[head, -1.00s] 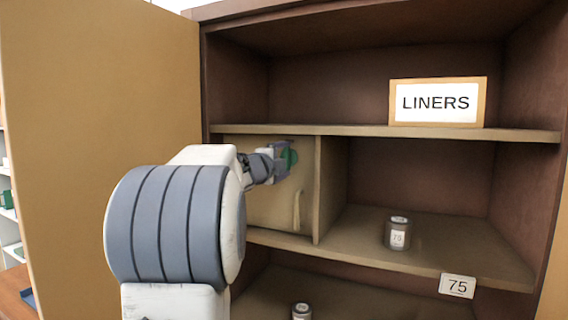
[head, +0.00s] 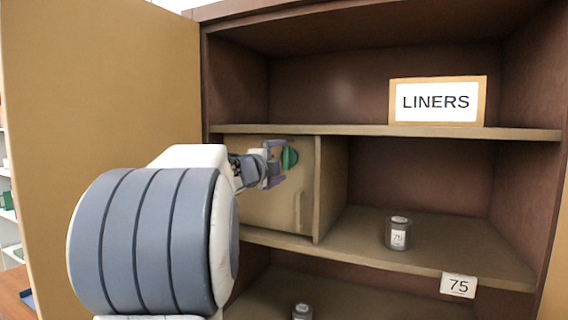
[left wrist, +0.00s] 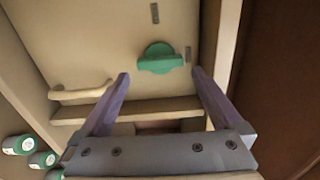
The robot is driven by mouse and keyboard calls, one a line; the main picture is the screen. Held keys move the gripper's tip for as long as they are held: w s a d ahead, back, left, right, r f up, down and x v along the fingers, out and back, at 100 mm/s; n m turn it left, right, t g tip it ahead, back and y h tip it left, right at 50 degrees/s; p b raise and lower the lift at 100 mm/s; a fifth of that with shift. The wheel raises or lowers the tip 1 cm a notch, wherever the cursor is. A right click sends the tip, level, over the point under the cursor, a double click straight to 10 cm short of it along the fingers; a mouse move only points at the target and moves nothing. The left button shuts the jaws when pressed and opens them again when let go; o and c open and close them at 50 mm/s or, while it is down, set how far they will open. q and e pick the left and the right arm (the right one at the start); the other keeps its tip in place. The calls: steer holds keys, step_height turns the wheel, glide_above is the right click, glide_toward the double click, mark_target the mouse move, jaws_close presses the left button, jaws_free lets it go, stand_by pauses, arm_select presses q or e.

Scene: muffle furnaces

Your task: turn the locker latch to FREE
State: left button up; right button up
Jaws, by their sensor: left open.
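The green locker latch (head: 290,157) is a round knob with a raised grip bar on the small tan locker door (head: 250,205) in the cabinet. In the left wrist view the latch (left wrist: 159,58) shows whole, its bar lying across the picture toward a dark mark (left wrist: 188,53). Another dark mark (left wrist: 155,13) lies above the latch; no lettering is readable. My left gripper (head: 277,161) is open and empty, just in front of the latch. In the left wrist view its fingertips (left wrist: 160,73) stand either side of the latch, apart from it. My right gripper is out of view.
A cream handle (head: 297,211) sits low on the locker door. The big cabinet door (head: 110,110) stands open at left. A shelf (head: 350,131) runs above the locker. A grey jar (head: 398,233) stands right of it, with free shelf around.

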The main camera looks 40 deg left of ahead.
arm_select(q)
steer(key=v, duration=0.7)
steer(key=shift+b, duration=0.4)
steer(key=shift+d, duration=0.1)
steer(key=w+d+f+n+g+h, duration=0.1)
steer(key=w+d+f+n+g, duration=0.15)
steer(key=d+f, duration=0.55)
steer(key=w+d+f+n+g+h, duration=0.1)
steer(key=w+d+f+n, duration=0.25)
steer(key=d+f, duration=0.4)
steer(key=s+d+f+n+g+h, duration=0.1)
steer(key=s+d+f+g, duration=0.15)
steer(key=d, duration=0.25)
steer(key=s+d+f+n+g, duration=0.1)
steer(key=s+d+f, duration=0.1)
steer(key=d+f, duration=0.3)
steer(key=s+d+f+g+h, duration=0.2)
steer(key=s+d+f+g, duration=0.3)
steer(key=s+d+f, duration=0.55)
steer(key=s+d+f+g, duration=0.2)
steer(key=s, duration=0.6)
steer(key=s+d+f+g, duration=0.2)
steer(key=s+g, duration=0.1)
steer(key=s, duration=0.5)
steer(key=shift+s+g, duration=0.3)
steer(key=shift+s, duration=0.1)
